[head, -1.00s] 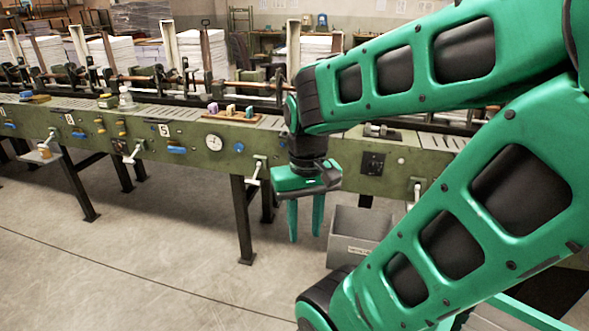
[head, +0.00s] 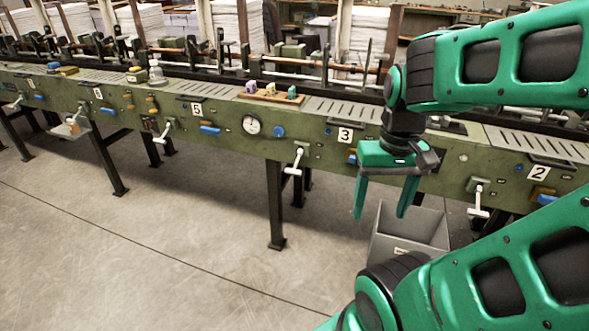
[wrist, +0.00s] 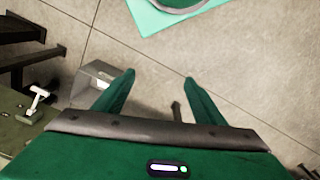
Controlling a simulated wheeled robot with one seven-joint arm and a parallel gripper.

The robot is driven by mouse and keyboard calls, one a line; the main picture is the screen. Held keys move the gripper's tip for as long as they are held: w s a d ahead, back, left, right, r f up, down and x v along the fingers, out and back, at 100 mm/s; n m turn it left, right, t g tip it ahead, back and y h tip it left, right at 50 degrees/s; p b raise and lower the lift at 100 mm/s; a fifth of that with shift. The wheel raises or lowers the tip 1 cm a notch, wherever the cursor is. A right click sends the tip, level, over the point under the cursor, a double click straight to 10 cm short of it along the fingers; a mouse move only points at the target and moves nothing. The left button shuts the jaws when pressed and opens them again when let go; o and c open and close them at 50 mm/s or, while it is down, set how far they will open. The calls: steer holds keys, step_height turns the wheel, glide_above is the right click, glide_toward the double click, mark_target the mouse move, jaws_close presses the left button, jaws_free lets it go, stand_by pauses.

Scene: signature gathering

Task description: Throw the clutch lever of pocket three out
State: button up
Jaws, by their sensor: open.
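The number 3 plate (head: 345,135) is on the green machine's front rail. A white-handled lever (head: 296,161) hangs from the rail left of this plate, and another white lever (head: 478,198) hangs to its right, left of the number 2 plate (head: 538,172). The frames do not settle which belongs to pocket three. My gripper (head: 380,214) is open and empty, fingers pointing down, in front of the rail between these levers. It partly hides the rail right of the 3. In the wrist view, my gripper (wrist: 159,78) is apart from a white lever (wrist: 37,98) at the left.
A grey bin (head: 425,232) stands on the floor below and beyond my gripper; it also shows in the wrist view (wrist: 92,84). A dial gauge (head: 251,125) and blue handle (head: 210,130) are further left on the rail. Dark machine legs (head: 275,205) reach the floor. The floor at left is clear.

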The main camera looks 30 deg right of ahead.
steer(key=shift+o, duration=0.2)
steer(key=w+d+f+n+g+h, duration=0.1)
steer(key=w+d+f+n+h, duration=0.1)
steer(key=w+d+f, duration=0.2)
steer(key=w+d+f+n+h, duration=0.2)
steer(key=w+d+f+n, duration=0.1)
steer(key=w, duration=0.6)
steer(key=shift+d+f+g+h, duration=0.35)
steer(key=shift+d+f, duration=0.2)
steer(key=shift+d, duration=0.65)
steer(key=n+t+h, duration=0.6)
steer(key=n+h, duration=0.4)
steer(key=n, duration=0.7)
glide_above(293, 174)
steer(key=s+d, duration=0.3)
steer(key=s, duration=0.8)
step_height(293, 174, down, 11)
steer(key=w+a+f+n+t, duration=0.1)
steer(key=w+a+n+t, duration=0.1)
steer(key=n, duration=0.1)
steer(key=w+a+f+n+t, duration=0.2)
steer(key=w+a+n, duration=0.1)
steer(key=w+a+f+n+t, duration=0.2)
steer(key=n+t, duration=0.1)
steer(key=shift+w+a+f+n+y, duration=0.1)
steer(key=shift+w+a+n+y, duration=0.15)
steer(key=shift+w+a+n, duration=0.1)
steer(key=x, duration=1)
steer(key=shift+w+d, duration=0.2)
steer(key=shift+d, duration=0.05)
